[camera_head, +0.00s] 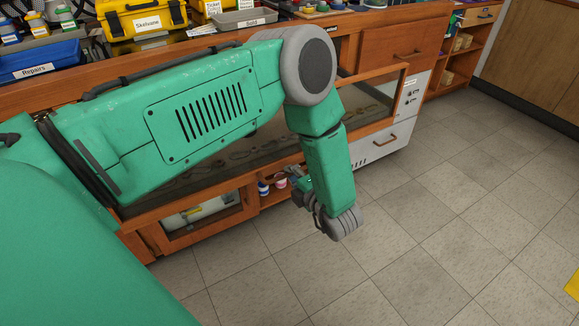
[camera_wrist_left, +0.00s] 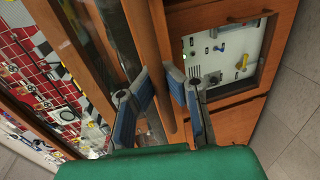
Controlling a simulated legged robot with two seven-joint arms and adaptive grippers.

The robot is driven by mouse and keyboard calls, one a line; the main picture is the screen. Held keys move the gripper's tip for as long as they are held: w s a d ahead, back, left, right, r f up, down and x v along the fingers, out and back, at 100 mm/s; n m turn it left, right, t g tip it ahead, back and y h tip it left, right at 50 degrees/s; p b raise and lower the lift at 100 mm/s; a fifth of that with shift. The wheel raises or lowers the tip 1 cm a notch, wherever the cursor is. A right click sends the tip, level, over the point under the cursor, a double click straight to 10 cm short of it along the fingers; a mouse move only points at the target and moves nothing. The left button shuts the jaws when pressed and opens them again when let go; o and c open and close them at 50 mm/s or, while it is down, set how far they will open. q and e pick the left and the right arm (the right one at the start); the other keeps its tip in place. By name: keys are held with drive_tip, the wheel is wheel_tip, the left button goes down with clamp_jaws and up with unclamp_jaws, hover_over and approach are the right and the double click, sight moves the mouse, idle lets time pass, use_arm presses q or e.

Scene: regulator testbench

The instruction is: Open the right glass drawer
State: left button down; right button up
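The glass drawer front (camera_head: 375,97), a wood-framed pane, runs under the cabinet's counter; my left arm hides much of it in the head view. In the left wrist view, a wooden rail (camera_wrist_left: 158,50) edges a glass pane (camera_wrist_left: 118,35). My left gripper (camera_head: 294,178) is at the cabinet front, below the drawer's lower rail in the head view. In the left wrist view my left gripper (camera_wrist_left: 166,90) has its blue-padded fingers apart, with the rail showing between them. I cannot tell whether they touch it. My right gripper is not in view.
A lower framed glass door (camera_head: 205,215) is at left. A blue bin (camera_head: 40,62), a yellow case (camera_head: 142,20) and a grey tray (camera_head: 243,20) stand on the counter. The tiled floor (camera_head: 450,200) in front is clear.

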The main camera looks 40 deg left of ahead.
use_arm(q)
drive_tip(key=shift+s+d+f, duration=0.2)
drive_tip(key=shift+d, duration=0.1)
drive_tip(key=shift+s+d+r, duration=0.1)
drive_tip(key=shift+d, duration=0.25)
drive_tip(key=c, duration=1.6)
unclamp_jaws()
drive_tip(key=shift+a, duration=0.25)
drive_tip(key=v, duration=1.2)
